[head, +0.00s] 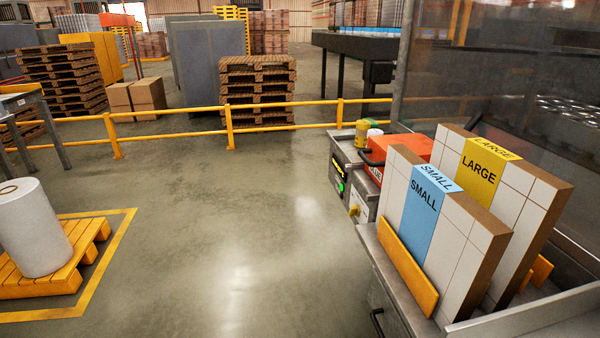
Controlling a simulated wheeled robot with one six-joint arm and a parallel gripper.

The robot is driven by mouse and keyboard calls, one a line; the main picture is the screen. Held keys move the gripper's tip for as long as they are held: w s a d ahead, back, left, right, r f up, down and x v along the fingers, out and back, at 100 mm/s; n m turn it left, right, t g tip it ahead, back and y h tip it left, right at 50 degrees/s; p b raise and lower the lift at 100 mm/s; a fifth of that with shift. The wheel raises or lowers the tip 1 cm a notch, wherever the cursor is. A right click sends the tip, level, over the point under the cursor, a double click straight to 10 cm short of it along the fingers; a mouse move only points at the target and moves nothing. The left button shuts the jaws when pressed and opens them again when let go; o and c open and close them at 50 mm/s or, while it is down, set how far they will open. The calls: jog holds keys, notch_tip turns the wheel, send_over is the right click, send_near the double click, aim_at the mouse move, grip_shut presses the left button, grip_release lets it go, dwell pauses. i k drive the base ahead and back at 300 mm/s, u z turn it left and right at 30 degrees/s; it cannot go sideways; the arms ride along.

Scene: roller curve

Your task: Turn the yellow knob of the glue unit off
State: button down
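The glue unit (349,162) appears to be the grey box with a dark front panel at centre right. Its front carries a yellow display and a lit green light (341,187). The yellow knob (354,210) sits low on a pale plate on the front of the unit. It is small here, and I cannot tell which way it points. My gripper is not in view.
A red case (401,148) lies on top behind. A yellow rail (228,128) crosses the back. A roll (32,228) on a pallet stands left. The middle floor is clear.

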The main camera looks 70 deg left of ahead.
aim_at(354, 209)
jog(key=u, duration=2.45)
jog(key=k, duration=0.65)
jog(key=u, duration=0.9)
jog(key=i, duration=1.35)
jog(key=z, duration=1.1)
jog(key=i, duration=0.55)
jog(key=z, duration=0.6)
